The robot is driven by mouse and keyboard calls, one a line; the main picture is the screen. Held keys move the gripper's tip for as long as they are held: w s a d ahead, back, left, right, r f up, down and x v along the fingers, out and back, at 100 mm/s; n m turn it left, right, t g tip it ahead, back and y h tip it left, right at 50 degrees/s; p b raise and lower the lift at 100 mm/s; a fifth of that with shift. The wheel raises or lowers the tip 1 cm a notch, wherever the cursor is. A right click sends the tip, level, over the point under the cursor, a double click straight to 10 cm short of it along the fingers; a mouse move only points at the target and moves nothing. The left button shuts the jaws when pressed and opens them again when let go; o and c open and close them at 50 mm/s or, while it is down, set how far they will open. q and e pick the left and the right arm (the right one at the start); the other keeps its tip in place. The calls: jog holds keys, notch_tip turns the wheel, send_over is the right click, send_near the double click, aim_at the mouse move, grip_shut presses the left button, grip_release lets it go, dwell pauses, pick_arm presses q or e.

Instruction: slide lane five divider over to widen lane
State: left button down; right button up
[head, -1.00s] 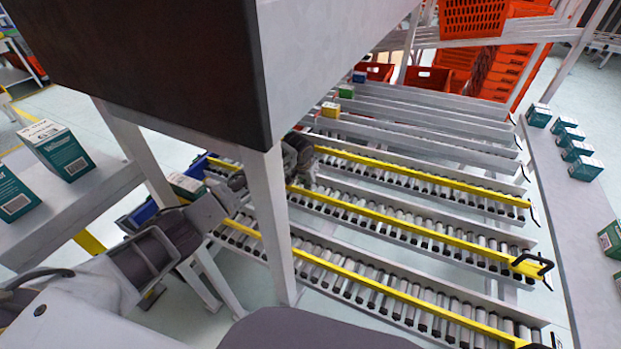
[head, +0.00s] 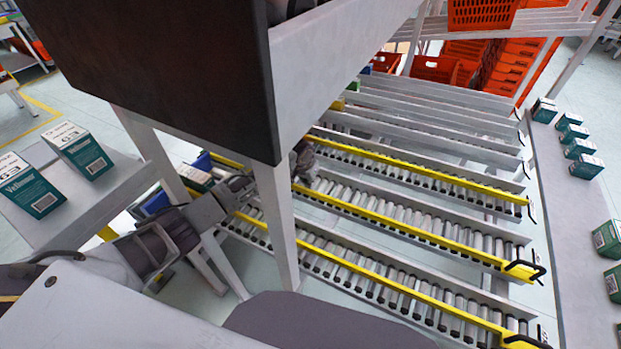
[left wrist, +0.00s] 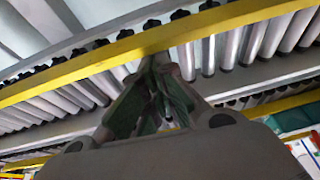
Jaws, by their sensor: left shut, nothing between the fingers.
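Three yellow dividers run along the roller lanes in the head view: a far one (head: 420,172), a middle one (head: 400,227) and a near one (head: 390,287). Which one belongs to lane five I cannot tell. My left gripper (head: 303,172) is at the left end of the middle divider, partly hidden behind a grey post. In the left wrist view its fingers (left wrist: 155,62) are shut with nothing between them. Their tips are at the lower edge of a yellow divider (left wrist: 100,60), seemingly touching it. My right gripper is not in view.
The grey post (head: 275,225) and a dark panel (head: 150,70) above it hide part of the lanes. Green-white boxes stand on a left shelf (head: 95,205) and a right-hand ledge (head: 570,215). Orange totes (head: 435,68) are at the back.

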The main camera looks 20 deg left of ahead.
pick_arm(q)
jog(key=shift+s+f, duration=0.15)
dwell(0.3)
jog(key=v, duration=1.2)
dwell(0.8)
